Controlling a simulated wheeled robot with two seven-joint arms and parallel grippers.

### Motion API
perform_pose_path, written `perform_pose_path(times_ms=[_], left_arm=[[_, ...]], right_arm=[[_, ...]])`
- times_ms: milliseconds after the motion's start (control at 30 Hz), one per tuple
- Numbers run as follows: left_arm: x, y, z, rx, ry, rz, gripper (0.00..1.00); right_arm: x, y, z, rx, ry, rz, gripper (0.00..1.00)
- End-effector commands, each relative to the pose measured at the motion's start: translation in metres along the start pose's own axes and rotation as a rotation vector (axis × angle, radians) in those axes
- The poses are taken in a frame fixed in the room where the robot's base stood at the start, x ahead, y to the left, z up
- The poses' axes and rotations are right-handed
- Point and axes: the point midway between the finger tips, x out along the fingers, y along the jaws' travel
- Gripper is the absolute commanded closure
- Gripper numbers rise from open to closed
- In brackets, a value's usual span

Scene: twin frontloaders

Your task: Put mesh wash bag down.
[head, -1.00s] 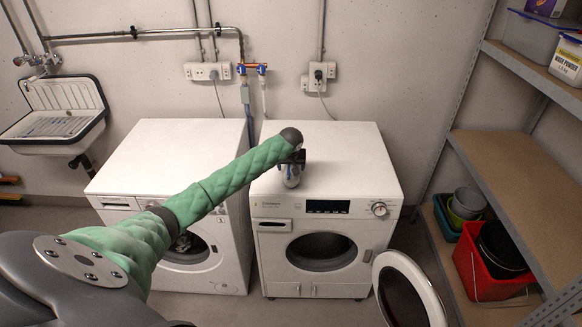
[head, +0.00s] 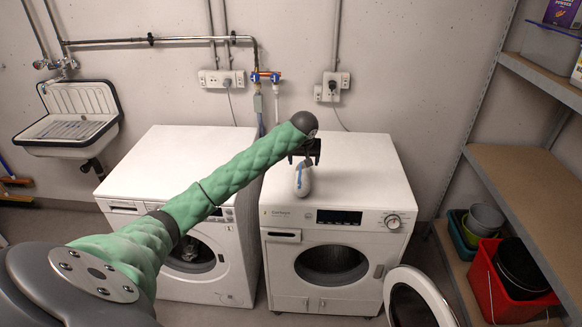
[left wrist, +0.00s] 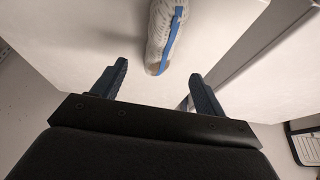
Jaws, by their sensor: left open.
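The mesh wash bag (head: 304,181), whitish with a blue strip, rests on top of the right-hand washing machine (head: 353,165), near its front left edge. In the left wrist view the bag (left wrist: 160,35) lies just beyond the fingertips, with its blue strip running along it. My left gripper (head: 304,160) is behind and above the bag. In the left wrist view the left gripper (left wrist: 157,82) is open, with nothing between its fingers, and looks clear of the bag. My right gripper is in neither view.
A second washing machine (head: 165,165) stands on the left, with a narrow gap between the two. The right machine's round door (head: 418,298) hangs open. Shelving (head: 530,185) with a red bucket (head: 490,285) is at the right, and a sink (head: 68,120) at the left.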

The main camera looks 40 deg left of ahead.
Motion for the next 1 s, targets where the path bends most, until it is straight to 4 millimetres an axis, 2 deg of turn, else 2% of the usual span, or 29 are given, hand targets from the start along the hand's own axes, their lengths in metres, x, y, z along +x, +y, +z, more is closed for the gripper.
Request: perform_pose_path(times_ms=[167,300,600,733,833,1000], left_arm=[[0.031,0.034,0.047,0.09,0.02,0.07,0.28],[0.057,0.067,0.097,0.182,0.059,0.151,0.28],[0.09,0.119,0.199,0.334,0.152,0.3,0.28],[0.109,0.13,0.24,0.379,0.182,0.339,0.28],[0.134,0.132,0.274,0.405,0.187,0.35,0.28],[0.204,0.117,0.345,0.445,0.15,0.327,0.28]], right_arm=[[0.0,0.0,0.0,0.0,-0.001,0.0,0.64],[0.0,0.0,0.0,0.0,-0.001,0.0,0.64],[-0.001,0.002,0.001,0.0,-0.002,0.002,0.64],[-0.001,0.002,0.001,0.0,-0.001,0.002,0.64],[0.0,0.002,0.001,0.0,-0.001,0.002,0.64],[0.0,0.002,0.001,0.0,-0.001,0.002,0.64]])
